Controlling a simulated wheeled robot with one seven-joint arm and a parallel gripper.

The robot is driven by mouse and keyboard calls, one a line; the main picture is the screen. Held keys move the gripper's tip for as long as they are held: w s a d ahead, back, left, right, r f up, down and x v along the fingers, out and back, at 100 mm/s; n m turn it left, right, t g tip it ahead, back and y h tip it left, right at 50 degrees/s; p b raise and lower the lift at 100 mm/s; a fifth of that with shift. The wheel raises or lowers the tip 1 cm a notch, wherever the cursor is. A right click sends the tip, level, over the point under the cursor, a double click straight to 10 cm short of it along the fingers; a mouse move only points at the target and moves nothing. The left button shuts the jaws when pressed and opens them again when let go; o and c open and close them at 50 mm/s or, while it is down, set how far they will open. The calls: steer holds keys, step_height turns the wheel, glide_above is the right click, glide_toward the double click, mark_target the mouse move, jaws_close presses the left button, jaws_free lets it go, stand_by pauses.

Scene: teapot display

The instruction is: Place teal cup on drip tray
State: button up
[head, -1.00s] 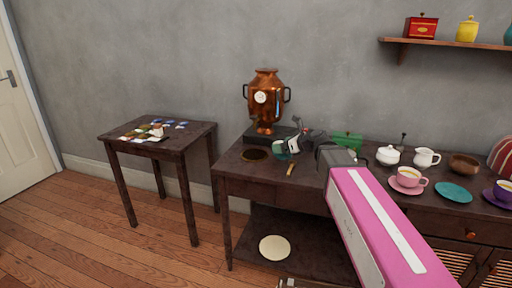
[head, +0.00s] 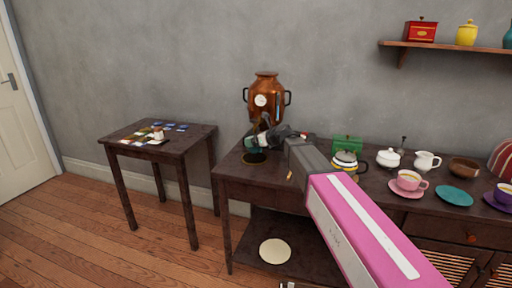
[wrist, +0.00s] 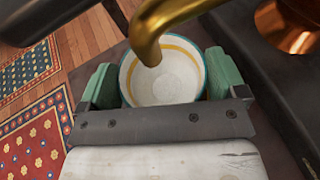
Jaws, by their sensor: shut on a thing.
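The teal cup (wrist: 165,88) is between the green fingers of my gripper (wrist: 160,80) in the wrist view, which is shut on it. Its white inside with a yellow ring looks empty. A golden spout (wrist: 165,35) crosses above the cup's far rim. In the head view my gripper (head: 262,141) is in front of the copper samovar (head: 266,92), over the left end of the sideboard. The cup is small and partly hidden there. The round, dark drip tray (head: 254,158) with a brass rim lies just below my gripper; whether the cup touches it I cannot tell.
The green tin (head: 347,143) and striped kettle (head: 346,160) stand right of my arm. Further right are a white sugar bowl (head: 387,158), a pink cup (head: 409,180) and an empty teal saucer (head: 454,195). A side table (head: 180,146) with cards stands apart at left.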

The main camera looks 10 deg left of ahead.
steer(key=shift+d+f, duration=0.1)
steer(key=shift+f, duration=1.4)
steer(key=shift+f, duration=0.15)
steer(key=o, duration=0.7)
steer(key=shift+s+d+r, duration=0.2)
steer(key=shift+d+r, duration=0.05)
steer(key=v, duration=1.1)
steer(key=shift+s+d+r, duration=0.1)
steer(key=shift+d+r, duration=0.05)
steer(key=shift+r, duration=0.05)
